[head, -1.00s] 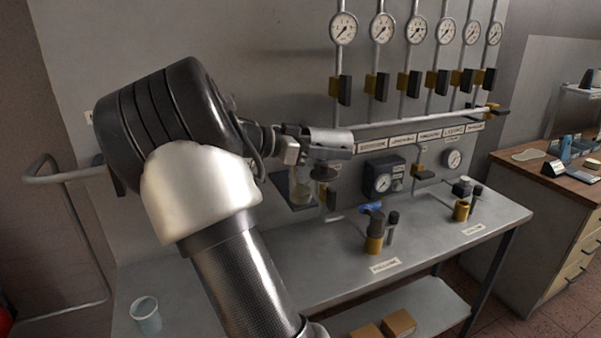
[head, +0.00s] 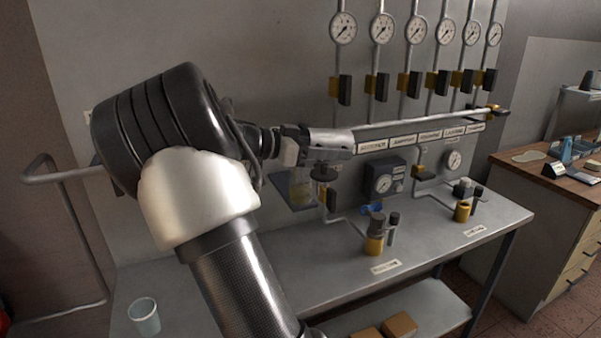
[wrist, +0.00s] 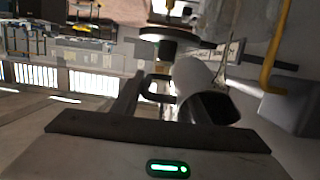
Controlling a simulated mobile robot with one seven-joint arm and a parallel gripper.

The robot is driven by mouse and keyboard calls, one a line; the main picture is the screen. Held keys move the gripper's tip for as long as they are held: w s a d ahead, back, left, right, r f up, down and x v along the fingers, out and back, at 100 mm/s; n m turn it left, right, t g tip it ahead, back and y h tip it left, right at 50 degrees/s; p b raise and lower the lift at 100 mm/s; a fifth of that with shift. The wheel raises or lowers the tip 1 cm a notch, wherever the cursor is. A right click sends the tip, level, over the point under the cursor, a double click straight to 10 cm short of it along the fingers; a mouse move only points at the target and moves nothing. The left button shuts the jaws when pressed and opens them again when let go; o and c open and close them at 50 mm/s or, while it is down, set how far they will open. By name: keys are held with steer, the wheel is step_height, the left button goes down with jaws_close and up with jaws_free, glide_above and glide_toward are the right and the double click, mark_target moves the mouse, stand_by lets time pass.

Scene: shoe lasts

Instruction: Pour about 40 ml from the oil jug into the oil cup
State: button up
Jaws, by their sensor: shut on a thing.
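The oil jug (wrist: 195,75) is a pale grey cylinder with a dark open mouth in the wrist view. It lies tilted well over, with its mouth towards the lower right. My gripper (wrist: 157,98) is shut on its small squared handle. No oil stream can be made out.
A pale see-through cup (head: 145,318) stands at the bench's left. Brass fittings (head: 374,245) with dark tops stand on the bench (head: 440,248). A wall gauge box (head: 384,180), valves and pipes are close to the right of my gripper. The bench's left middle looks clear.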

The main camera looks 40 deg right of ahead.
stand_by(0.4)
step_height(320, 180, up, 2)
steer(key=p, duration=0.2)
steer(key=y+p, duration=0.1)
steer(key=p, duration=0.2)
steer(key=shift+d+r, duration=0.15)
steer(key=shift+r, duration=0.1)
step_height(320, 180, down, 3)
steer(key=shift+d+r+t+y+b, duration=0.2)
steer(key=shift+t+y+b, duration=0.25)
steer(key=shift+y, duration=0.35)
steer(key=shift+s+a+r+y+p, duration=0.1)
steer(key=shift+s+r+y+p, duration=0.1)
steer(key=shift+y+p, duration=0.25)
steer(key=shift+w+f, duration=0.1)
steer(key=shift+f, duration=0.15)
steer(key=shift+w+a, duration=0.1)
